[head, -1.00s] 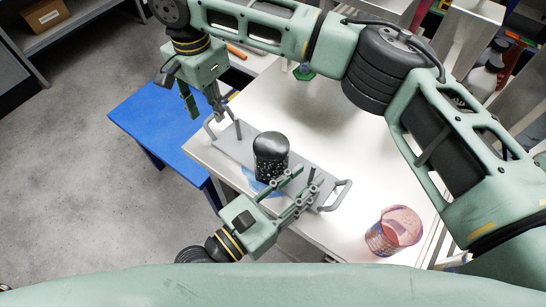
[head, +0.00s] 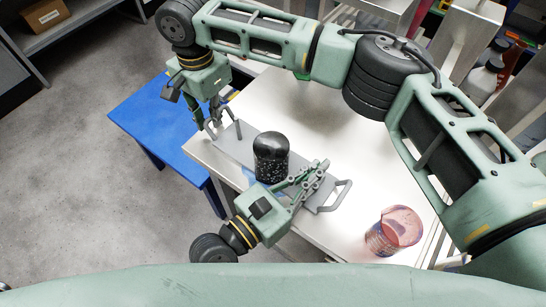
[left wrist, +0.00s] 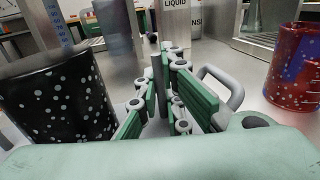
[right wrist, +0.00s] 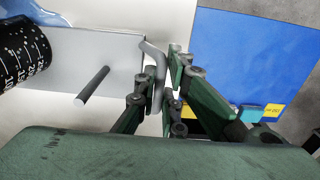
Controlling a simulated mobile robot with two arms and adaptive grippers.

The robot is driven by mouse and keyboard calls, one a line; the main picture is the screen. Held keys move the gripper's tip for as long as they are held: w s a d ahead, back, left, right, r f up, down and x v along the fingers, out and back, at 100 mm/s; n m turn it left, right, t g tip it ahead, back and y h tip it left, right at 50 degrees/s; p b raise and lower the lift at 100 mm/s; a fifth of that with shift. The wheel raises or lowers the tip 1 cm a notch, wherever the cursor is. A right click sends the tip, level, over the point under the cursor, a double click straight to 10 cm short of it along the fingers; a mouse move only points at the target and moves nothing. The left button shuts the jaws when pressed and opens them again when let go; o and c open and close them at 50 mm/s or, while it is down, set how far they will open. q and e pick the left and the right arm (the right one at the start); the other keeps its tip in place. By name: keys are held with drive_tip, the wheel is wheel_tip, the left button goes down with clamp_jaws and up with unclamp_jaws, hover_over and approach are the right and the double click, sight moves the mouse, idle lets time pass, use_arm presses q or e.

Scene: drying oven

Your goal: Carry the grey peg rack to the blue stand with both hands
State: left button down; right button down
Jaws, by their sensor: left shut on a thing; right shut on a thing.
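The grey peg rack (head: 232,146) lies on the white table, with a looped handle at each end. A black speckled beaker (head: 271,157) stands on it. My left gripper (head: 316,174) is at the rack's right end, shut on the rack; in the left wrist view a grey peg (left wrist: 157,85) shows between its fingers, with the right handle (left wrist: 234,88) just beyond. My right gripper (head: 211,126) is shut on the rack's left handle, which also shows in the right wrist view (right wrist: 153,58). The blue stand (head: 150,110) is at the left, lower than the table.
Metal uprights and bottles are at the back right. My arm spans over the table's back. Grey floor (head: 70,190) lies open around the blue stand.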

use_arm(q)
drive_tip(key=shift+w+r, duration=0.1)
drive_tip(key=shift+r, duration=0.05)
use_arm(e)
drive_tip(key=shift+r, duration=0.15)
idle(0.4)
